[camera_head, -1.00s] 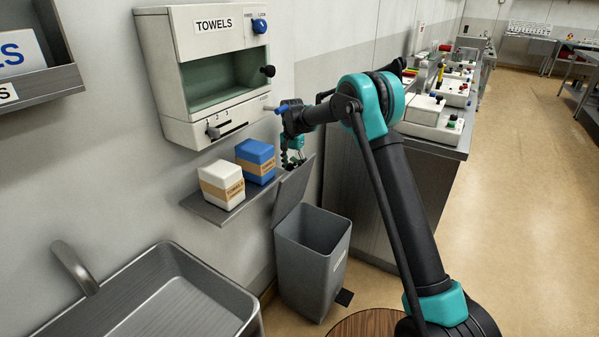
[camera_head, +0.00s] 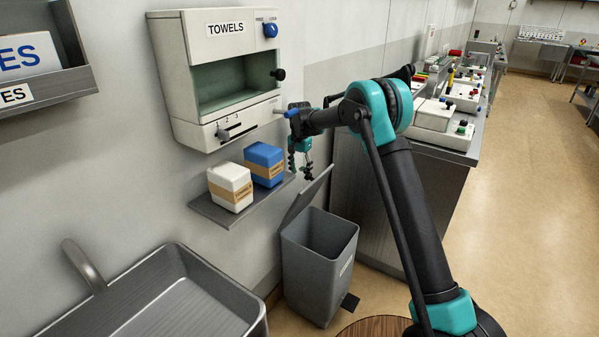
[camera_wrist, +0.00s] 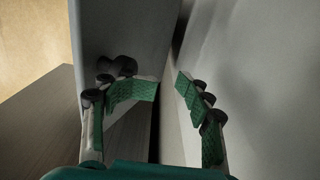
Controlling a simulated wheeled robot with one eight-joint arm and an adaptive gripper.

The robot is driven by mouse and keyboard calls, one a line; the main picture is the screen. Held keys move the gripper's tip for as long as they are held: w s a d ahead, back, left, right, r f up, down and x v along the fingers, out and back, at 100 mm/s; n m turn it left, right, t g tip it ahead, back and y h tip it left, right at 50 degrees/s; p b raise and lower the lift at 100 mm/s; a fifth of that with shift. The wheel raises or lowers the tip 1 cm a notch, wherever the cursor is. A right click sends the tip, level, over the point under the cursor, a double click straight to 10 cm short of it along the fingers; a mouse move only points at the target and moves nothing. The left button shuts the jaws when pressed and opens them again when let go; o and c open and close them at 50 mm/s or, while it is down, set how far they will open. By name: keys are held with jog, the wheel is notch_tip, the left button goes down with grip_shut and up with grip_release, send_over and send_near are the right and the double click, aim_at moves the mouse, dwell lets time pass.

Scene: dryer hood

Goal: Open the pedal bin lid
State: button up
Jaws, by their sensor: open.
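The grey pedal bin (camera_head: 318,265) stands on the floor below the shelf, its dark inside visible. Its lid (camera_head: 311,196) is raised and tilted up on the wall side. A dark pedal (camera_head: 349,302) sticks out at the bin's foot. My gripper (camera_head: 301,174) points down above the raised lid, its fingers apart and empty as far as I can see. In the wrist view, the open fingers (camera_wrist: 168,85) flank a dark gap between a grey panel, probably the lid, and the pale wall. I cannot tell whether a finger touches the panel.
A towel dispenser (camera_head: 224,75) hangs on the wall above a shelf (camera_head: 212,212) with a white and a blue pack. A metal sink (camera_head: 170,310) is at lower left. A counter (camera_head: 400,200) stands behind the bin. Open floor lies to the right.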

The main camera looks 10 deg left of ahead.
notch_tip(320, 180, up, 12)
dwell(0.7)
